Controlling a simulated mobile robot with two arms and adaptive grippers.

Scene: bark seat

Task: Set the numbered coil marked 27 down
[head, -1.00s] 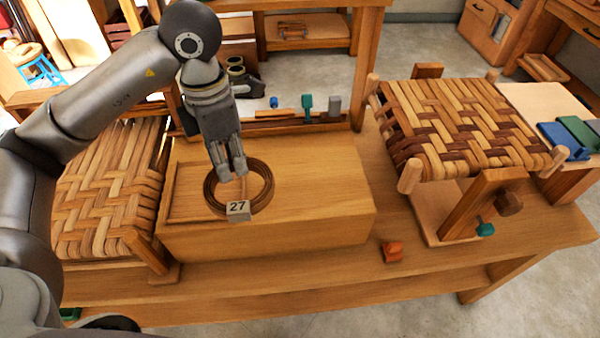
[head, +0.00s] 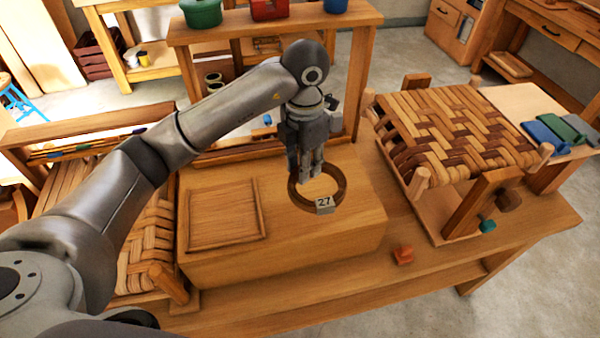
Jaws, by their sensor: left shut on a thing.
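The coil marked 27 (head: 342,190) is a dark brown ring with a pale number tag (head: 324,205) at its front. My left gripper (head: 309,178) points down and is shut on the coil's left-rear side. The coil appears flat over the right part of the wooden box top (head: 290,235). I cannot tell whether it touches the wood or hangs just above it. The fingers hide a little of the ring. My right gripper is not in view.
A shallow framed recess (head: 224,215) lies on the box's left part. A woven seat (head: 455,130) stands to the right, another woven seat (head: 145,240) to the left under my arm. Bare box top surrounds the coil.

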